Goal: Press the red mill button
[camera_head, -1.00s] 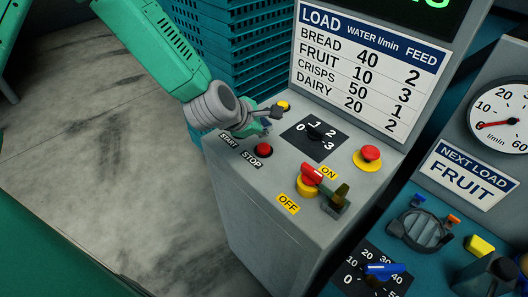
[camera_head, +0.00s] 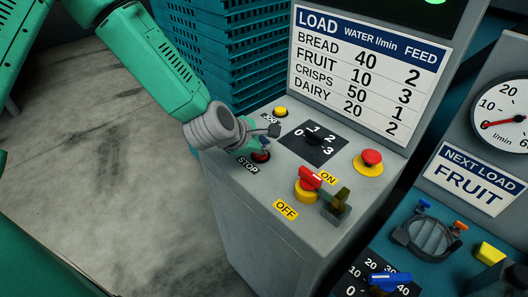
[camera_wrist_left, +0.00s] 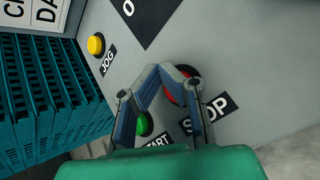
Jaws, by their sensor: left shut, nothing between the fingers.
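The red STOP button (camera_head: 262,156) is a round button on the sloped top of the grey mill panel (camera_head: 235,190), beside its black STOP label. My left gripper (camera_head: 272,133) is shut and empty, and hangs over this button, partly covering it in the head view. In the left wrist view the red button (camera_wrist_left: 173,92) shows between and behind the fingers, whose tips (camera_wrist_left: 167,70) meet near its upper edge. I cannot tell whether they touch it. A larger red mushroom button (camera_head: 371,158) on a yellow base sits further right. My right gripper is not in view.
A yellow JOG button (camera_head: 280,111) and a black dial (camera_head: 313,140) are close to the gripper. A green button (camera_wrist_left: 144,124) lies near it. A red-handled ON/OFF switch (camera_head: 310,180) stands to the right. Teal crates (camera_head: 225,60) are stacked behind.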

